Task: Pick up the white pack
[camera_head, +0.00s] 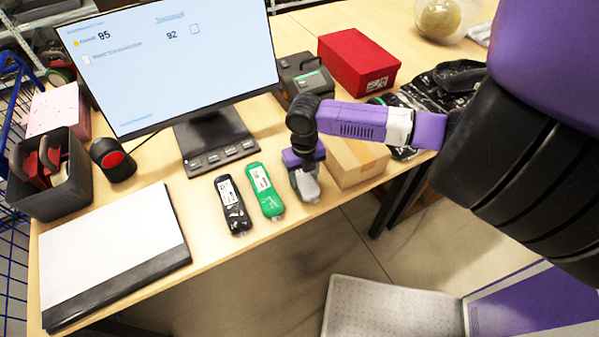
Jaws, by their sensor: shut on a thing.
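The white pack (309,190) is at the front edge of the wooden table, right of the green pack. My gripper (305,188) is over it, pointing down, with its fingers shut on it. The gripper hides the pack's upper part. I cannot tell whether the pack still touches the table. The green pack (265,190) and the black pack (232,205) lie side by side to the left, each with a white label.
A cardboard box (352,165) stands close right of my gripper. A monitor (175,60) stands behind the packs. A red box (358,62) and a black printer-like device (302,78) are at the back. A white-and-black flat pad (112,250) lies at left.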

